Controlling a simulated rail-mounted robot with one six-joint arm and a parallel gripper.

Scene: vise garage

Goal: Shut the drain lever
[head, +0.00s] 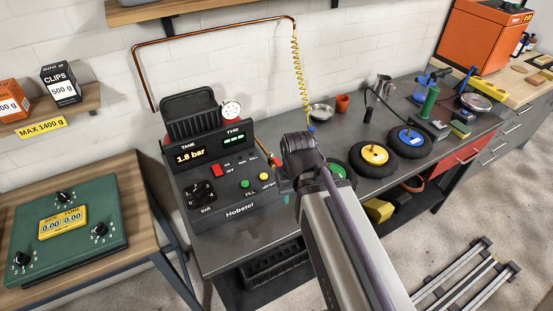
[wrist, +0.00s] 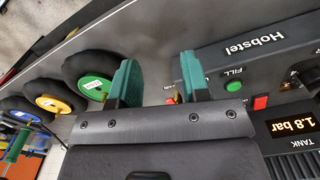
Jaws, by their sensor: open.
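The dark Hobstel compressor console (head: 205,175) stands on the bench, left of my arm. In the wrist view, its front panel (wrist: 255,60) appears upside down. A small red and yellow part (wrist: 171,99) shows at the panel's edge, between my green fingers and close to the right one; it may be the drain lever, but its position is unclear. My gripper (wrist: 157,80) is open, with nothing visibly held. Whether a finger touches the part cannot be told. In the head view, my arm hides most of the gripper and that side of the console.
Wheels with yellow (head: 375,154) and blue (head: 411,137) hubs lie to the right; a green-hubbed wheel (wrist: 93,84) is near my left finger. A coiled yellow hose (head: 300,75) hangs behind.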

